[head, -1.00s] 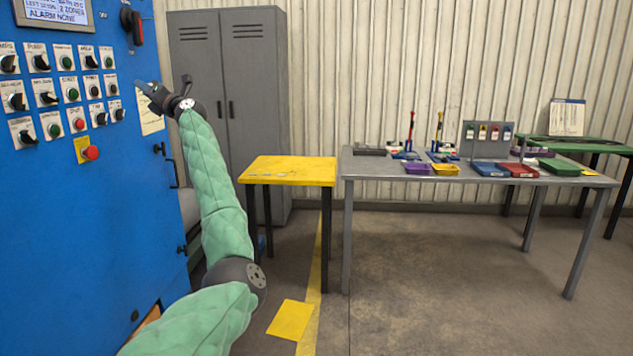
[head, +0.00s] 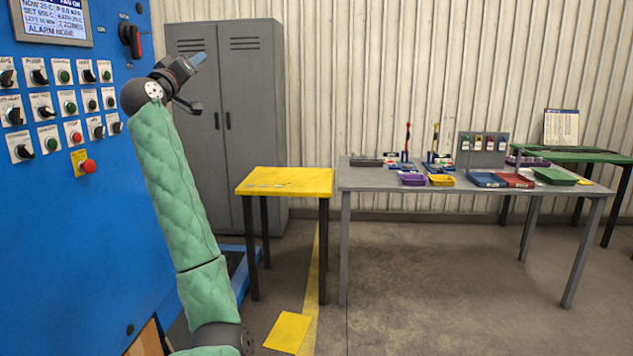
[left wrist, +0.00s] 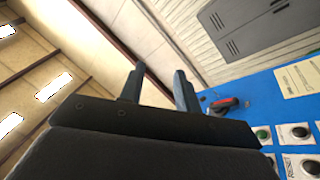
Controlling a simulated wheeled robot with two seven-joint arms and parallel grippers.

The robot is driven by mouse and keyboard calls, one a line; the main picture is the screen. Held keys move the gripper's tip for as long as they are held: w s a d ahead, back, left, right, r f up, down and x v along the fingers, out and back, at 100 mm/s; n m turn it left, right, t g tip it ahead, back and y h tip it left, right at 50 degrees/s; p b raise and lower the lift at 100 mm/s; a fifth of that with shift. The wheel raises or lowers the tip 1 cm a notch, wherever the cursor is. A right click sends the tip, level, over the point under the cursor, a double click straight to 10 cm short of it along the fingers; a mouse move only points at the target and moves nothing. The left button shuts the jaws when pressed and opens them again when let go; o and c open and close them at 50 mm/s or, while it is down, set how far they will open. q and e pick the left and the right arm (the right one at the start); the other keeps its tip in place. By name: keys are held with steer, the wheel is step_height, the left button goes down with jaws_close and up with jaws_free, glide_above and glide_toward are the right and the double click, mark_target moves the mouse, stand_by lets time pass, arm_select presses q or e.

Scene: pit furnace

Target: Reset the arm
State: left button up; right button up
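My left arm, in a green quilted sleeve, rises from the bottom of the head view. Its gripper (head: 197,60) is raised in front of the grey locker, to the right of the blue control panel (head: 75,215), and points up and to the right. In the left wrist view the two dark fingers of the left gripper (left wrist: 160,78) stand apart with nothing between them. The fingers touch nothing that I can see. My right gripper is not in view.
The blue cabinet carries several knobs and buttons and a red-handled switch (head: 131,40). A grey locker (head: 262,120) stands behind the arm. A yellow table (head: 290,184) and a grey table (head: 385,182) with trays stand right.

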arm_select(q)
steer(key=s+d+f+m+g+y+p, duration=0.1)
steer(key=s+d+f+g, duration=0.45)
steer(key=f, duration=0.95)
steer(key=s+d+f+m+g+y+p, duration=0.1)
steer(key=s+d+f+m+g, duration=0.1)
steer(key=s+f, duration=1)
steer(key=s+d+f+m+g+y+p, duration=0.1)
steer(key=s+d+f+g+p, duration=0.2)
steer(key=f, duration=1.5)
steer(key=s+d+f+g, duration=0.1)
steer(key=s+f+g, duration=0.2)
steer(key=s+f, duration=0.7)
steer(key=s+d+f+m+g+p, duration=0.1)
steer(key=s+d+f+g, duration=0.1)
steer(key=s+f, duration=0.9)
steer(key=s+d+f+g+p, duration=0.1)
steer(key=s+f+g, duration=0.3)
steer(key=s+f, duration=0.7)
steer(key=shift+s+d+m, duration=0.4)
steer(key=shift+s+d, duration=0.35)
steer(key=shift+s, duration=3.55)
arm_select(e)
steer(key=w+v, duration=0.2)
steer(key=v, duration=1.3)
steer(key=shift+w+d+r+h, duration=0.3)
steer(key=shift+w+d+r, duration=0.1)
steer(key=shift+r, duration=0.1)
